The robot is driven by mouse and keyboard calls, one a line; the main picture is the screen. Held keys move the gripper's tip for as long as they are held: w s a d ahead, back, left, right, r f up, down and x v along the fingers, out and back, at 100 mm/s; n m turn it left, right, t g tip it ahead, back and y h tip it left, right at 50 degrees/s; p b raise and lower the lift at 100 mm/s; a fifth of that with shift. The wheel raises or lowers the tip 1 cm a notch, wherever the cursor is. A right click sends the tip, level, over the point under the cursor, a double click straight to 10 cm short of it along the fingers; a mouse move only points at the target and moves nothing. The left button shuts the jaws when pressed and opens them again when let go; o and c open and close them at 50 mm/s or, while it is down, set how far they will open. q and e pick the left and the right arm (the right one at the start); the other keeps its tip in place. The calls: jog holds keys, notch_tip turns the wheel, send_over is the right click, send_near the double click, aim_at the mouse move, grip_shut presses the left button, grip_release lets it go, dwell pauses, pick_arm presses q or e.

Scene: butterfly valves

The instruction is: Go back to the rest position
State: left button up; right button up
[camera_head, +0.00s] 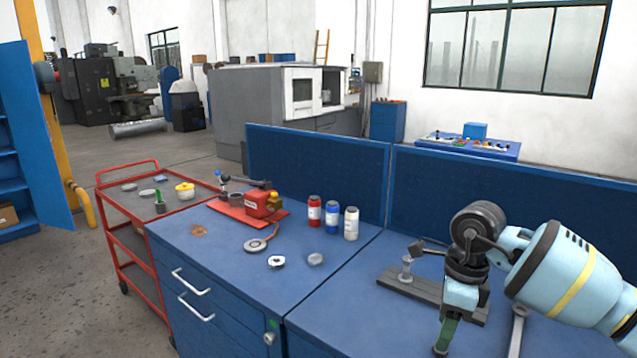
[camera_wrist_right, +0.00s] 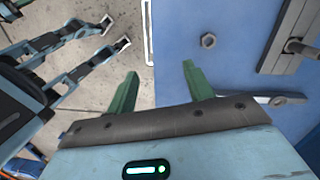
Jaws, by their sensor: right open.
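My right gripper (camera_head: 444,338) hangs fingers down near the front edge of the blue bench (camera_head: 350,310), at the lower right of the head view. Its green fingers stand apart and empty in the right wrist view (camera_wrist_right: 158,88). In that view the left finger is over the concrete floor and the right one over the blue top. A grey valve fixture (camera_head: 410,288) with an upright bolt lies just behind and left of the right gripper. Part of it is hidden by my wrist.
A wrench (camera_head: 516,332) lies right of the gripper. Left are a red vise (camera_head: 262,203), three bottles (camera_head: 332,216) and small round parts (camera_head: 276,262). A red cart (camera_head: 130,208) stands beyond. Blue panels (camera_head: 318,176) back the bench.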

jog(key=s+a+f+m+y, duration=0.3)
jog(key=s+a+m+y, duration=0.2)
jog(key=a+y, duration=0.5)
jog(key=s+a+f+m+y, duration=0.2)
jog(key=s+a+m+y, duration=0.5)
jog(key=a, duration=0.6)
jog(key=d+f+m+t+h, duration=1.1)
jog(key=f+m+t, duration=0.45)
jog(key=m, duration=0.95)
jog(key=s+d+f+m+g+h, duration=0.2)
jog(key=s+d+f+m+g, duration=0.1)
jog(key=s+d+f+m, duration=0.2)
jog(key=s+d+f+m+g+h, duration=0.3)
jog(key=s+d+f+m, duration=0.2)
jog(key=s+f, duration=0.4)
jog(key=s, duration=0.4)
jog(key=shift+s+f, duration=0.3)
jog(key=shift+s, duration=0.05)
jog(key=shift+a, duration=0.1)
